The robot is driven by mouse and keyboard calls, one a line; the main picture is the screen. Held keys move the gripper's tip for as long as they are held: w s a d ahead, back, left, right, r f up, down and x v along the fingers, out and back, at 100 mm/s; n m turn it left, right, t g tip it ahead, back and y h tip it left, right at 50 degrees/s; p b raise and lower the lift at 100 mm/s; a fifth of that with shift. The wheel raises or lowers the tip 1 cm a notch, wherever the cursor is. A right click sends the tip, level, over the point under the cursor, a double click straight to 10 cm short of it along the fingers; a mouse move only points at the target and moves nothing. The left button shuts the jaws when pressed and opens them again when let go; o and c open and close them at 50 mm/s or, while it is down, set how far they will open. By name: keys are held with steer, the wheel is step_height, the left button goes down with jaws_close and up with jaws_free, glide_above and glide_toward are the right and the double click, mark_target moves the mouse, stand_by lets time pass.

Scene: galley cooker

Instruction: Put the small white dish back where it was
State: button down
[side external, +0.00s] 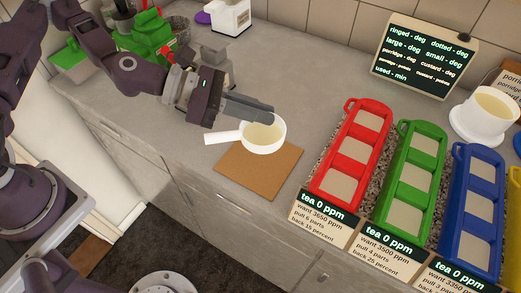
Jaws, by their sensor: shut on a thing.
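The small white dish (263,145) has a stubby handle pointing left and pale yellowish contents. It sits level over the back part of a square brown mat (252,180) on the grey counter. I cannot tell whether it touches the mat or hangs just above it. My gripper (266,114) reaches in from the upper left and is shut on the dish at its back rim. The fingers hide part of that rim.
Red (332,181), green (390,203) and blue (447,228) trays stand to the right, with label cards in front. A larger white pot (465,123) and a dark display board (415,75) stand behind. Green items (147,38) crowd the back left.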

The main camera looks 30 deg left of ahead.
mark_target(255, 137)
step_height(255, 137, down, 8)
steer(key=shift+r, duration=0.1)
steer(key=c, duration=1.4)
jaws_free()
steer(key=shift+c, duration=0.2)
steer(key=shift+a, duration=0.1)
steer(key=shift+s+a+r, duration=0.15)
steer(key=shift+a+r, duration=0.05)
steer(key=shift+a, duration=0.1)
steer(key=v, duration=0.4)
steer(key=shift+s+a+r, duration=0.1)
steer(key=shift+r, duration=0.4)
step_height(255, 137, up, 6)
